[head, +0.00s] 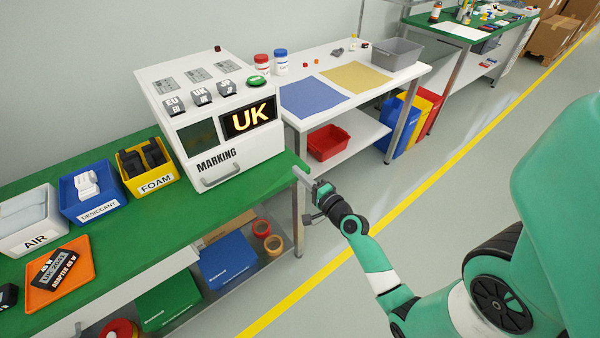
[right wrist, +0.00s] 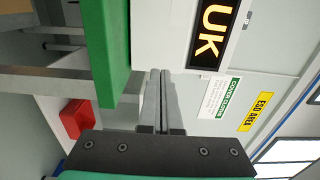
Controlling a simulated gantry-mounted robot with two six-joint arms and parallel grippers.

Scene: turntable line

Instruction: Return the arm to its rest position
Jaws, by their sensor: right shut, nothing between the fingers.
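My right gripper (head: 303,176) is shut and empty. It hangs in the air by the right end of the green workbench (head: 200,215), near the lower right corner of the white marking machine (head: 240,163). In the right wrist view its two fingers (right wrist: 160,88) are together, between the green bench edge (right wrist: 114,50) and the machine's lit "UK" display (right wrist: 213,34). My left gripper does not show in either view.
AIR (head: 27,232), DESICCANT (head: 69,208) and FOAM (head: 133,183) bins stand on the bench, with an orange tray (head: 80,264) holding a labelled dark item. A white table (head: 405,73) stands beyond. The floor right of the bench is clear, crossed by a yellow line (head: 300,290).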

